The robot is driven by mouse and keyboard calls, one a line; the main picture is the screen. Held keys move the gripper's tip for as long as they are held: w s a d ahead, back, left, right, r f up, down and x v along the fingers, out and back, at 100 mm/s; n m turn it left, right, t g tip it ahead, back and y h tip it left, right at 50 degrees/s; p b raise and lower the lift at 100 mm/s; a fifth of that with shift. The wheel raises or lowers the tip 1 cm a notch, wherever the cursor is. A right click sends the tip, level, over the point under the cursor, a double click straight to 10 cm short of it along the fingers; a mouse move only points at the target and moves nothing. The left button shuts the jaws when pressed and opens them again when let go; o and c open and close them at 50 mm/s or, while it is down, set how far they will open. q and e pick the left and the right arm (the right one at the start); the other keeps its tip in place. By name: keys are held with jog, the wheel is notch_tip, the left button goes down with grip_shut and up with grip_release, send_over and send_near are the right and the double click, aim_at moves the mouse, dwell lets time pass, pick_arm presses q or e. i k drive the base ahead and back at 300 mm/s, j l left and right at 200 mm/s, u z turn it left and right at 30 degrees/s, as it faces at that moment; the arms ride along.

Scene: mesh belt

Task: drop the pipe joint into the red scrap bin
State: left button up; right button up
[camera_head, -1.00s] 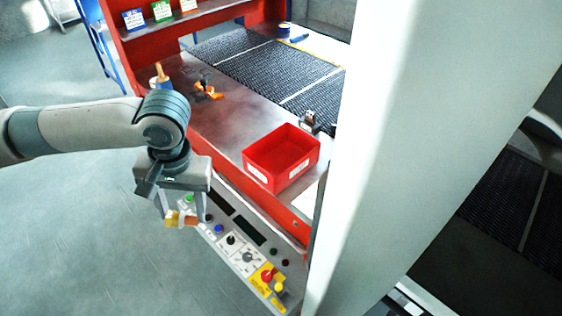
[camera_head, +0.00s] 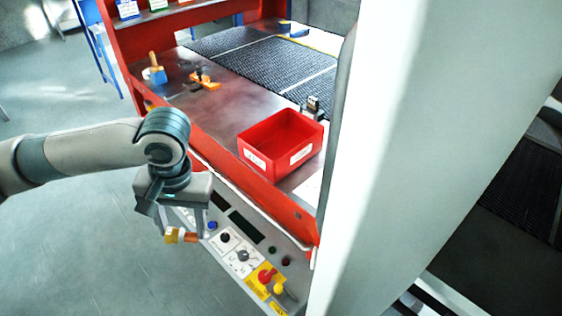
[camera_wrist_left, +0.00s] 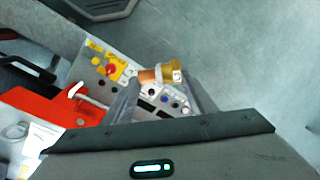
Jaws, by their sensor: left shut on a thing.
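The pipe joint (camera_head: 181,236), a small brass and copper-coloured fitting, is held between the fingers of my left gripper (camera_head: 181,232). In the left wrist view the pipe joint (camera_wrist_left: 160,75) shows between the two fingertips. My left gripper points down and hangs in front of the control panel, to the lower left of the bin and apart from it. The red scrap bin (camera_head: 270,150) is an open box with white labels, standing on the metal worktop; I see no contents in it. My right gripper is not in view.
A sloped control panel (camera_head: 245,238) with knobs and a red-and-yellow switch runs along the bench front. An orange-handled tool (camera_head: 205,82) and a brush (camera_head: 157,70) lie on the worktop. The black mesh belt (camera_head: 262,58) lies behind. A pale column (camera_head: 425,150) blocks the right.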

aim_at(276, 156)
jog(key=j+z, duration=0.45)
jog(key=j, duration=0.5)
jog(key=j+z, duration=0.5)
jog(key=j, duration=0.45)
jog(key=i+j+z, duration=0.25)
jog(key=j+z, duration=0.25)
jog(key=j, duration=0.2)
jog(key=i+j+z, duration=0.25)
jog(key=j, duration=0.2)
jog(key=j+z, duration=0.25)
jog(key=j, duration=0.15)
jog(key=i+j+z, duration=0.1)
